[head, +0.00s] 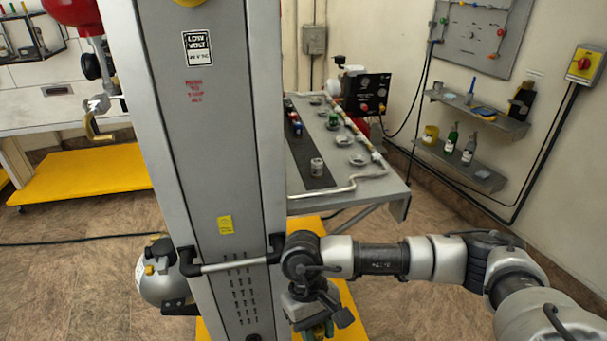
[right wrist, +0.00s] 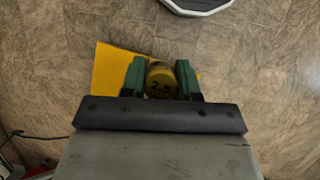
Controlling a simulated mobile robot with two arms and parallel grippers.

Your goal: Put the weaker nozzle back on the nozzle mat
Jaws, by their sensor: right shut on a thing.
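My right gripper (right wrist: 160,80) is shut on a yellow nozzle (right wrist: 160,86) marked "2.5", held between its green fingers in the right wrist view. In the head view the right gripper (head: 318,328) is low at the bottom edge, pointing down, below the bench's level and in front of it; the nozzle cannot be made out there. The dark nozzle mat (head: 303,153) lies along the left side of the grey bench top. A pale, greyish nozzle (head: 317,167) stands near its front end, and small coloured pieces (head: 294,122) are farther back. My left gripper is not in view.
The grey bench (head: 383,187) has a row of round dishes (head: 357,159) and a pale pipe along its edge. A black box (head: 367,93) stands behind. Wall shelves (head: 470,150) with bottles are at right. A yellow platform (head: 85,172) is at left.

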